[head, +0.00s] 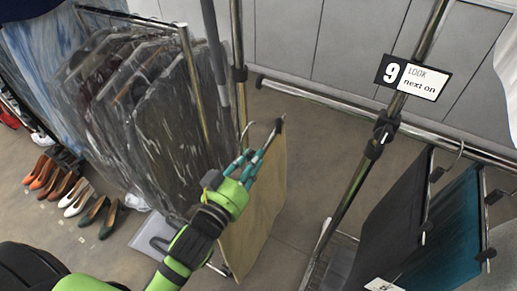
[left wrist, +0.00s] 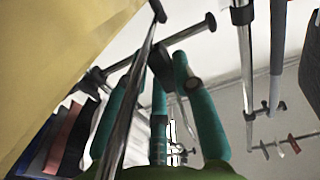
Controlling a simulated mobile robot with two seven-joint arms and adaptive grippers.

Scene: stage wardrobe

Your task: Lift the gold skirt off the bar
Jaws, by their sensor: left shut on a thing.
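The gold skirt (head: 262,205) hangs from a clip hanger, left of the rail's near-left end in the head view. My left gripper (head: 245,165) has its teal fingers shut on the hanger at the skirt's top edge. The hanger's hook (head: 247,128) curves up in clear air, apart from the bar (head: 320,98) as far as I can tell. In the left wrist view the chrome hanger rod (left wrist: 135,90) passes between the fingers (left wrist: 160,80), and the skirt (left wrist: 55,60) fills the upper left. My right gripper is out of view.
A dark skirt (head: 390,220) and a teal skirt (head: 448,225) hang on the bar at right. A sign marked 9 (head: 413,77) is on the upright. Plastic-covered garments (head: 150,100) hang on a rack at left. Several shoes (head: 75,198) stand on the floor.

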